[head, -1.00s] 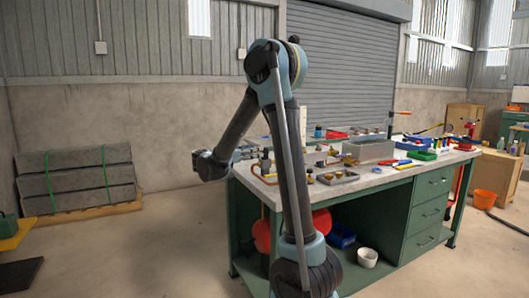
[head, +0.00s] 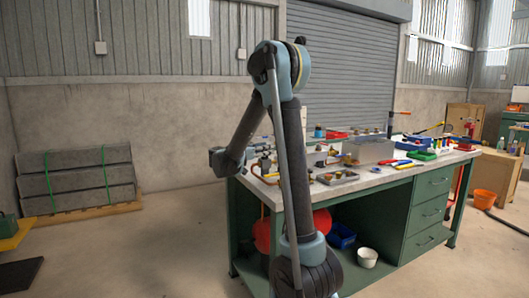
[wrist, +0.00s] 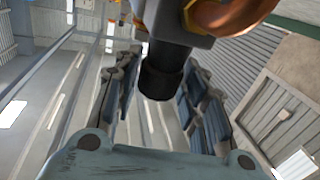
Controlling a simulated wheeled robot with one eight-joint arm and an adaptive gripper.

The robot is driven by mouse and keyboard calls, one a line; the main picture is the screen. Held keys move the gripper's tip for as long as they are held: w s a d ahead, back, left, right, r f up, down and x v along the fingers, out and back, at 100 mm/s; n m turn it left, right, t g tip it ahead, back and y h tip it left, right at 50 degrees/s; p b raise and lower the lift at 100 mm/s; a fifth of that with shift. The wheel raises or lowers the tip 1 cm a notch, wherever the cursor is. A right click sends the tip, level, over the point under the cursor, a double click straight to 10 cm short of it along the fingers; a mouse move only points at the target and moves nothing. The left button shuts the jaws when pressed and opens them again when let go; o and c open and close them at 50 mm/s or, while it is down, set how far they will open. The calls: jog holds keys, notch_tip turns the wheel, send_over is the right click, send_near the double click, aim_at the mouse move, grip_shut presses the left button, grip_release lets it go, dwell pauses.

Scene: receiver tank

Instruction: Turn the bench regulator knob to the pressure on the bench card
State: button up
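In the wrist view a black cylindrical knob (wrist: 160,82) hangs from a dark body with brass-coloured metal (wrist: 228,14) above it. My gripper (wrist: 163,68) has its two jointed fingers spread apart, one left and one right of the knob. A gap shows on each side of the knob, though I cannot tell how far its end reaches between the fingertips. In the head view my gripper (head: 246,157) is at the left end of the green workbench (head: 372,184), partly hidden by my arm. The knob cannot be made out there. No readable bench card or gauge shows.
A shallow grey tray with brass fittings (head: 338,178) lies on the bench front. A grey metal box (head: 370,152), a green bin (head: 422,155) and tools stand further right. A white bucket (head: 367,257) is below.

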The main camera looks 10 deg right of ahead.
jog(key=c, duration=0.4)
jog(key=shift+c, duration=0.2)
jog(key=shift+n+t, duration=0.3)
jog(key=shift+t, duration=0.1)
jog(key=o, duration=1.1)
jog(key=shift+a, duration=0.1)
jog(key=v, duration=1.1)
jog(key=shift+s+a+r, duration=0.1)
jog(key=shift+s+a, duration=0.15)
jog(key=shift+a, duration=0.1)
